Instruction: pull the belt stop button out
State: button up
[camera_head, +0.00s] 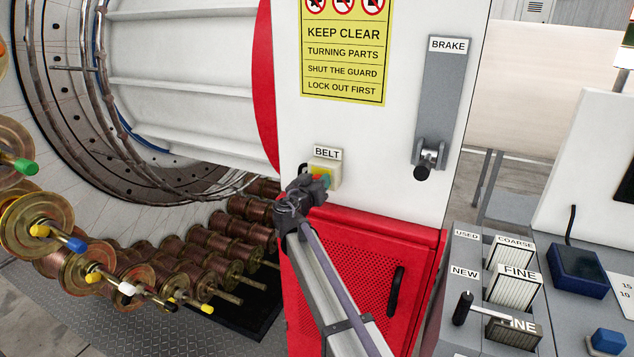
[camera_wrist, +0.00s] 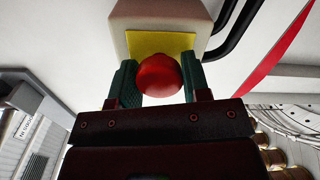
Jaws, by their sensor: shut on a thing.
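The belt stop button (camera_wrist: 159,75) is a red mushroom head on a yellow plate, on a pale box fixed to the white panel. In the wrist view the two green fingers of my gripper (camera_wrist: 158,82) are on either side of the red head, shut on it. In the head view the button box (camera_head: 325,172) sits under the BELT label (camera_head: 327,153). My gripper (camera_head: 322,182) reaches up to it from below and hides most of the button.
A grey BRAKE lever plate (camera_head: 445,90) is to the right on the same white panel. A red perforated guard door (camera_head: 360,265) is below. The large drum and several copper-coloured spools (camera_head: 180,255) are at left. Labelled slots and a black-handled lever (camera_head: 463,307) are at lower right.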

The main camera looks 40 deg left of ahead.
grip_shut()
jog(key=shift+v, duration=0.85)
jog(key=o, duration=0.9)
grip_release()
jog(key=shift+c, duration=0.2)
jog(key=v, duration=1)
jog(key=shift+s, duration=0.4)
jog(key=shift+d, duration=0.1)
